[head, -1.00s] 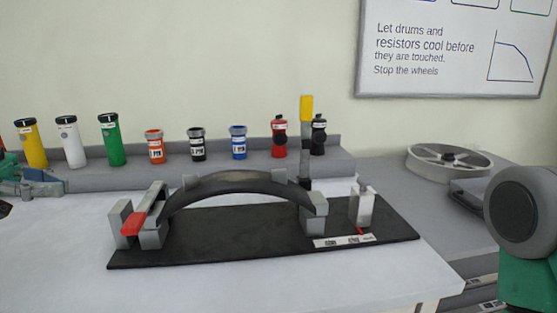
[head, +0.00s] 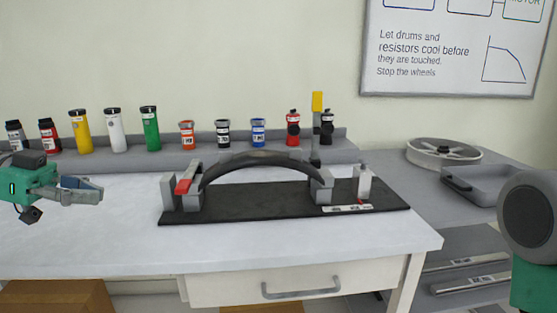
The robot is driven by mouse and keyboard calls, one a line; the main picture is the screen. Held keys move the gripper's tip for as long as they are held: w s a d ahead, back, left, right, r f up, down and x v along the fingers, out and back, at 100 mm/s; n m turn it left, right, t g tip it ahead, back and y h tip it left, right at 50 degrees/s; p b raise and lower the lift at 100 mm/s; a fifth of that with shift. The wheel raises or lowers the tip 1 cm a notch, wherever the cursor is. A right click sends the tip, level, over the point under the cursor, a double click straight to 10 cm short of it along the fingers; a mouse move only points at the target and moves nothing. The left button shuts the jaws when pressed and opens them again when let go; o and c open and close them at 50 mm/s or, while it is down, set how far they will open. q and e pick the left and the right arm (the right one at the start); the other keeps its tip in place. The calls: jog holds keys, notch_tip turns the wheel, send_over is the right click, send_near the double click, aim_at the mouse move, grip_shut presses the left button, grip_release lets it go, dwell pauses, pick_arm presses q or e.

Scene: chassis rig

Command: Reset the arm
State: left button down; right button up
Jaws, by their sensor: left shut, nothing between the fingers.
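My left gripper (head: 99,191) is at the left of the head view, with a green body and grey fingers. It is shut and empty above the left part of the white table (head: 110,245), well apart from the rig. Part of my right arm (head: 535,225) shows at the right edge; its gripper is out of view. The rig is a black base plate (head: 260,205) with a dark curved bar (head: 262,158) arching between grey blocks. A red-tipped lever (head: 184,186) rests at its left block. A small light grey upright piece (head: 364,182) stands near the plate's right end.
Several coloured canisters stand along a grey shelf (head: 345,150) at the back, with a yellow-topped post (head: 317,102) among them. A spoked wheel (head: 443,152) and a grey tray (head: 485,185) lie on the right surface. A drawer handle (head: 300,289) is below the table's front edge.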

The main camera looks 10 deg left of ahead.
pick_arm(q)
jog(key=s+d+f+n+g+y, duration=0.1)
jog(key=d+f+n+y, duration=0.15)
jog(key=d+f, duration=0.4)
jog(key=s+d+f+n+y, duration=0.1)
jog(key=d+f+n+y, duration=0.15)
jog(key=f, duration=0.65)
jog(key=d+f+n+g+y, duration=0.1)
jog(key=d+f+n, duration=0.2)
jog(key=d+f, duration=0.35)
jog(key=s+a+f+n+g+y+p, duration=0.15)
jog(key=s+f+n+y, duration=0.25)
jog(key=s+f, duration=0.85)
jog(key=s+a+f+n+y, duration=0.1)
jog(key=s+a+f+y, duration=0.3)
jog(key=s+f, duration=0.3)
jog(key=shift+s+a+f+n, duration=0.3)
jog(key=shift+s+a+f, duration=0.1)
jog(key=shift+s+a, duration=0.65)
jog(key=shift+d, duration=0.15)
